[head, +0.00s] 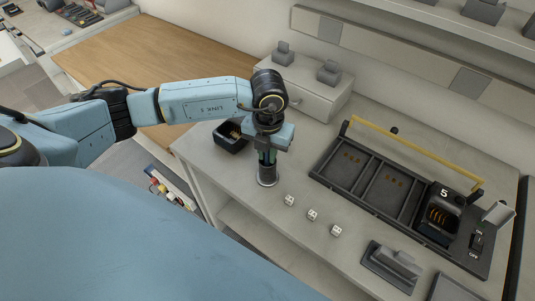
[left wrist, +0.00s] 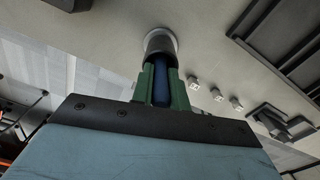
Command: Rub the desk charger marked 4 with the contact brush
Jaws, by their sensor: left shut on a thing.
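My left gripper (head: 267,157) points down over the grey desk. In the left wrist view its green fingers (left wrist: 162,90) are shut on a blue handle with a dark collar, which looks like the contact brush (left wrist: 161,62). The brush's lower end (head: 267,176) is at a round, light-grey base on the desk; I cannot tell whether it stands in it. A charger marked 5 (head: 440,212) sits at the right end of a dark charging tray (head: 372,205). I see no charger marked 4. My right gripper is not in view.
Three small white cubes (head: 312,215) lie right of the brush. A yellow rail (head: 415,152) runs along the tray's back. A dark grey stand (head: 392,266) is at front right. A drawer box (head: 305,90) stands behind.

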